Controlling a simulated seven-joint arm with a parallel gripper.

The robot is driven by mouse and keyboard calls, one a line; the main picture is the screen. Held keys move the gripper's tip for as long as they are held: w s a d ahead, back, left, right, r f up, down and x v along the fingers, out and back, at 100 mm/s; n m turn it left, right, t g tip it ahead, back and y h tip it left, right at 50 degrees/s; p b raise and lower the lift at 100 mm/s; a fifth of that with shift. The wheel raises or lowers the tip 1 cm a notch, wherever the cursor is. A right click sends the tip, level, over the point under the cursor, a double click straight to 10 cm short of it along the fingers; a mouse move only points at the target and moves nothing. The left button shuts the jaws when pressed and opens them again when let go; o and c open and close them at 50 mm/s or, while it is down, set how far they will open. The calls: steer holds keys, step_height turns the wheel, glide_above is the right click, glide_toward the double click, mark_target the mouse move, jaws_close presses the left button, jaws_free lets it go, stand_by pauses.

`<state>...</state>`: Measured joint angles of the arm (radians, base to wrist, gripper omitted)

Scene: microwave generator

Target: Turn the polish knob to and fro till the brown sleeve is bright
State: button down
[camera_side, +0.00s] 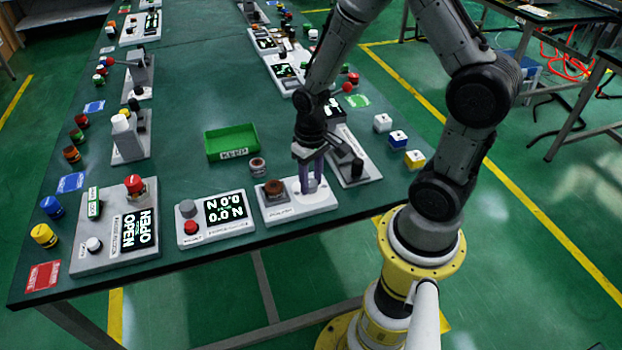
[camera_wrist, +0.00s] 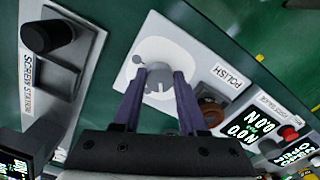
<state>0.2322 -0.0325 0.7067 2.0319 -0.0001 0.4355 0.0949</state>
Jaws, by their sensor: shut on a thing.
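The polish station (camera_side: 297,208) is a white plate near the table's front edge, labelled POLISH in the wrist view (camera_wrist: 229,78). The brown sleeve (camera_side: 273,187) stands on its left part and looks dull brown; in the wrist view the sleeve (camera_wrist: 211,110) is partly behind a finger. My gripper (camera_side: 311,187) points down over the station's right part. In the wrist view its two purple fingers (camera_wrist: 160,78) are shut on the pale polish knob (camera_wrist: 158,90), one on each side. In the side view the fingers hide most of the knob.
A gauge with a 0.0 N display (camera_side: 215,216) is left of the station. The screw station (camera_side: 352,163) stands close on the right. A green tray (camera_side: 231,141) and a small ringed part (camera_side: 258,166) lie behind. Small cubes (camera_side: 398,138) sit along the right edge.

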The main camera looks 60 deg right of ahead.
mark_target(311, 183)
steer(key=n, duration=0.5)
steer(key=shift+n, duration=0.3)
stand_by(0.4)
steer(key=shift+c, duration=2.2)
jaws_free()
step_height(311, 183, up, 14)
